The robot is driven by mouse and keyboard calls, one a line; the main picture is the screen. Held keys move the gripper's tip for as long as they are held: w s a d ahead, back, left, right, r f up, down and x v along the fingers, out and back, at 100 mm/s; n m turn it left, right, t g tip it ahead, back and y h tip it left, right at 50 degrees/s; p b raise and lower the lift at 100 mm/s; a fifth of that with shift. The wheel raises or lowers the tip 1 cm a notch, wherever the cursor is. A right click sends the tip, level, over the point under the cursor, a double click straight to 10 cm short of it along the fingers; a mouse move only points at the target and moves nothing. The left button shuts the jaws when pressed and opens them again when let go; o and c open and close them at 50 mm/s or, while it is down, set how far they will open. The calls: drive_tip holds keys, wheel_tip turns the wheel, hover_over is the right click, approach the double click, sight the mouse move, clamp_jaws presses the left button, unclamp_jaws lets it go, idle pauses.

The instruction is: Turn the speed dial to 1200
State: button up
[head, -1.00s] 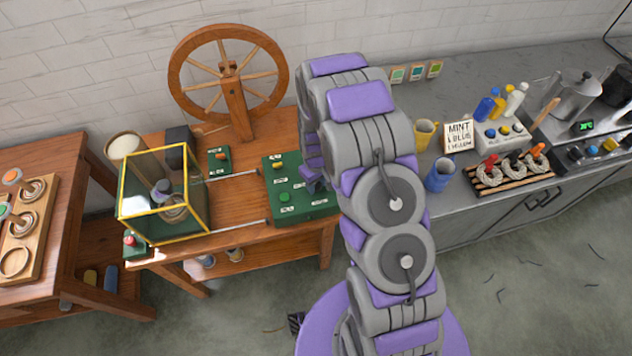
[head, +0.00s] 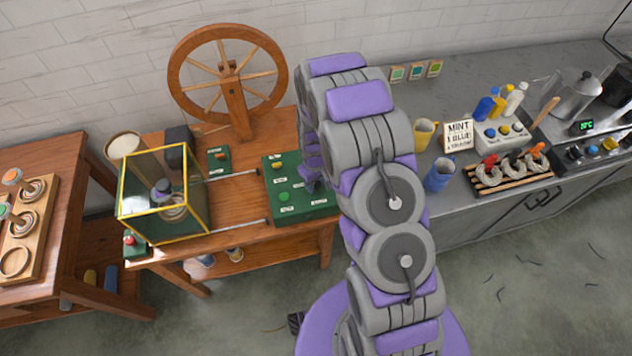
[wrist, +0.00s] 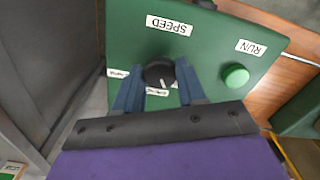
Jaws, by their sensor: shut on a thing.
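The green control panel (head: 292,209) sits on the wooden table and also shows in the wrist view (wrist: 215,45). The black speed dial (wrist: 158,72) is below the SPEED label (wrist: 169,25) in the wrist view. My gripper (wrist: 157,79) is shut on the dial, one finger on each side. A white pointer mark shows on the dial's lower part, slightly right of its middle. Small labels around the dial are partly covered by my fingers and cannot be read. The green RUN button (wrist: 236,76) is right of my gripper. In the head view, my arm hides the dial.
A yellow-framed clear box (head: 165,195) stands left of the panel, joined by two rods. A spinning wheel (head: 228,82) stands behind. A blue cup (head: 438,176) and a yellow cup (head: 424,133) stand on the grey counter to the right.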

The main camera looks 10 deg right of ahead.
drive_tip(key=shift+w+r, duration=0.15)
drive_tip(key=shift+w, duration=0.15)
drive_tip(key=o, duration=0.8)
drive_tip(key=shift+o, duration=1.3)
drive_tip(key=shift+s, duration=0.15)
wheel_tip(320, 180, up, 17)
drive_tip(key=p, duration=0.2)
drive_tip(key=shift+a, duration=0.1)
